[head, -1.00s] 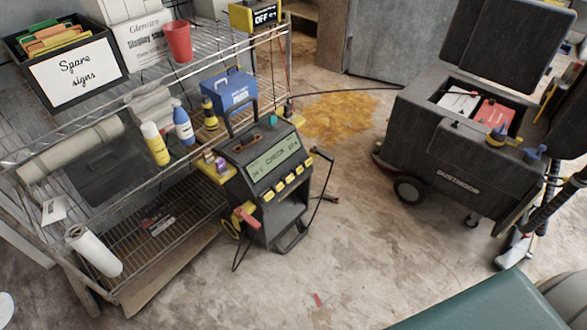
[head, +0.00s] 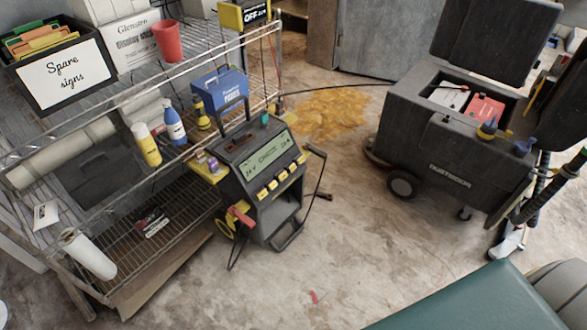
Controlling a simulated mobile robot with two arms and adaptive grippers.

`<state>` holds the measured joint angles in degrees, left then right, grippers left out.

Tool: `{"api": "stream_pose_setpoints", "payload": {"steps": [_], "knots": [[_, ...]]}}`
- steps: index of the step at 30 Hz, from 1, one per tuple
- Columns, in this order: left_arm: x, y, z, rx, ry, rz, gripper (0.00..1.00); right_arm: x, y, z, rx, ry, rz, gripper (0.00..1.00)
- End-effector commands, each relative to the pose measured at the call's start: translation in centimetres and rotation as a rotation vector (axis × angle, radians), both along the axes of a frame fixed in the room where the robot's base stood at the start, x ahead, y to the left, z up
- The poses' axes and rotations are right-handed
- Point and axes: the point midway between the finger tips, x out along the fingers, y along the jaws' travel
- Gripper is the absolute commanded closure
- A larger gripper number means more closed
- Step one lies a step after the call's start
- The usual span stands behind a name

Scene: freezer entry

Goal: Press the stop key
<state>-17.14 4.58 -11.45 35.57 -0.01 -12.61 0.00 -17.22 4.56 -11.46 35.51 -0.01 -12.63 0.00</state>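A dark charger-like machine (head: 238,156) stands on the floor against the wire shelf. Its sloped front has a lit pale-green display (head: 267,157); the small text is hard to read. Below the display is a row of several yellow keys (head: 274,184). Their labels are too small to read, so I cannot tell which one is the stop key. A red clamp (head: 240,216) hangs at the machine's lower left side. Neither of my grippers is in view.
A wire shelf (head: 188,183) holds bottles, a red cup (head: 168,41) and a "Spare signs" box (head: 67,78). A dark floor-cleaning machine (head: 445,160) stands at right. A green surface (head: 475,305) fills the lower right. Floor before the charger is mostly clear, with a small red piece (head: 314,297).

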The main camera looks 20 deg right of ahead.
Motion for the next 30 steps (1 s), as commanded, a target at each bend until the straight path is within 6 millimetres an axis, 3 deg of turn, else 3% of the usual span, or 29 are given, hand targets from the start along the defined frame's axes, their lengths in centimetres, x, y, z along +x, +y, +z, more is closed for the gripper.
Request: {"api": "stream_pose_setpoints", "payload": {"steps": [1,7,30], "knots": [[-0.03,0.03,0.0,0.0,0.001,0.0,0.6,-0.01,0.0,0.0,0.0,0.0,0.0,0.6],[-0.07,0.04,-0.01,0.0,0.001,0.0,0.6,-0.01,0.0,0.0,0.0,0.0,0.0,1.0],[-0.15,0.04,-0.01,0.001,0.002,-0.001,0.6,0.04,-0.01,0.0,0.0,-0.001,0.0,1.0]]}}
